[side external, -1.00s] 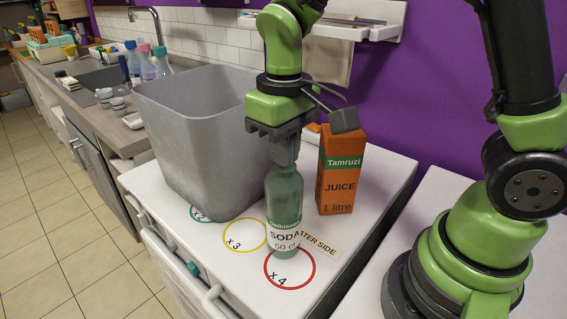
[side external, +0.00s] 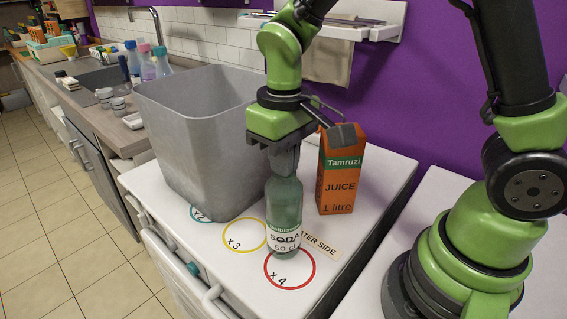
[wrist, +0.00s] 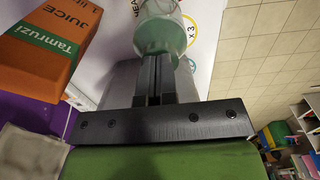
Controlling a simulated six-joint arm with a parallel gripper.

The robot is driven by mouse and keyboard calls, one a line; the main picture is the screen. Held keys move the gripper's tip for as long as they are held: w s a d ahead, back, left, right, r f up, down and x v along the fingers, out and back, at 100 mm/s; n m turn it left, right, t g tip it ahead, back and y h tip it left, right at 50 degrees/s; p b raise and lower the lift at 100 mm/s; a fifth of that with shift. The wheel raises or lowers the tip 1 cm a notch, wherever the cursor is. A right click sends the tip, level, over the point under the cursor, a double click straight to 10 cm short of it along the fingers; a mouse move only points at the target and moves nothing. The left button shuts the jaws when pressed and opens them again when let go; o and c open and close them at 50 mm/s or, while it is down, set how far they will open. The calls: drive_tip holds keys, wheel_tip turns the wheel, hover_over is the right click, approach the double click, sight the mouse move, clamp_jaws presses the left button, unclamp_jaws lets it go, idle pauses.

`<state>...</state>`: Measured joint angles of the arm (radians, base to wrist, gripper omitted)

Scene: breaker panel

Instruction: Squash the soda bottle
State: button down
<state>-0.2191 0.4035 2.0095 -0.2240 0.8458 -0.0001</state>
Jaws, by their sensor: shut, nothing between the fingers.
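The green soda bottle (side external: 285,212) with a white label stands upright on the white worktop, at the back edge of the red x4 ring (side external: 312,268). My gripper (side external: 284,172) points down right over the bottle, its fingers shut with nothing between them. The fingertips appear to press on the bottle's top, which they partly hide. In the wrist view the shut fingertips (wrist: 157,58) meet the pale green round end of the bottle (wrist: 160,35).
An orange juice carton (side external: 341,180) stands close behind and right of the bottle. A big grey bin (side external: 195,130) stands at the left. A yellow x3 ring (side external: 245,235) lies clear between bin and bottle. A wall shelf (side external: 375,30) is behind.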

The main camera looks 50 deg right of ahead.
sight(284, 191)
drive_tip(key=shift+f, duration=3.05)
drive_tip(key=shift+r, duration=2.55)
drive_tip(key=shift+r, duration=0.1)
drive_tip(key=s+d+r+m+t+y, duration=0.2)
drive_tip(key=s+r+t, duration=0.5)
drive_tip(key=s+r, duration=0.5)
wheel_tip(284, 191, up, 2)
drive_tip(key=shift+s+d+r+m, duration=0.1)
drive_tip(key=shift+s+d+m, duration=0.25)
drive_tip(key=shift+d+m, duration=0.5)
